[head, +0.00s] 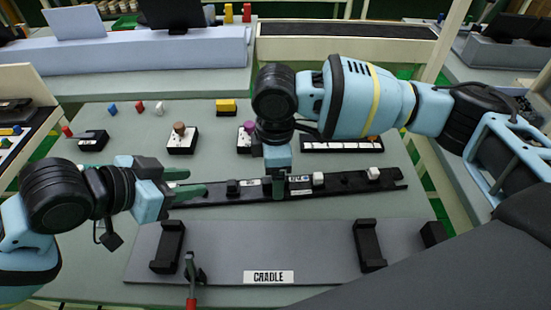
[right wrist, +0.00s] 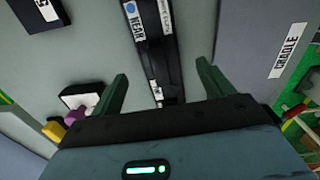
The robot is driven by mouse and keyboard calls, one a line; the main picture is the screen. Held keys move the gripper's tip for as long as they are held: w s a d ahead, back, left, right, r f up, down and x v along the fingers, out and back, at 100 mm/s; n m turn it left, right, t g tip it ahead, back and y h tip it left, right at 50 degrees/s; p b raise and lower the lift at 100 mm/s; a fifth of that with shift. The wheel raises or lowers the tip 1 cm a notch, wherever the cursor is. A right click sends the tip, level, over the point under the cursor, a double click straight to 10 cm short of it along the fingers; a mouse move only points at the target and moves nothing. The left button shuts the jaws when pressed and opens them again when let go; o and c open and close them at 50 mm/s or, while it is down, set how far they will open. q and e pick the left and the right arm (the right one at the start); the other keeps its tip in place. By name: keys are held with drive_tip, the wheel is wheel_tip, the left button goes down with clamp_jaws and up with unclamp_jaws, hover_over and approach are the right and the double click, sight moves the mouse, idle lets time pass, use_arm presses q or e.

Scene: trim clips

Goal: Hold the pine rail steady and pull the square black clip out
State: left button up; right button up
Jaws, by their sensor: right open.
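A long black rail (head: 215,199) lies across the grey table in the head view; I cannot read the word pine on it. A small square black clip (head: 232,187) sits on its left half. White clips (head: 318,178) and (head: 373,173) sit farther right. My left gripper (head: 188,183) is open at the rail's left end; I cannot tell whether it touches. My right gripper (head: 278,187) is above the rail's middle, right of the black clip. In the right wrist view its open fingers (right wrist: 162,80) stand either side of the rail (right wrist: 150,48), apart from it.
A grey board labelled CRADLE (head: 310,240) with black brackets (head: 168,246) lies in front of the rail. A red-handled tool (head: 191,290) stands at its front. Small black blocks with coloured knobs (head: 182,140) and a white-topped strip (head: 340,145) lie behind the rail.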

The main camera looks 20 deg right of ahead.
drive_tip(key=shift+f, duration=2.15)
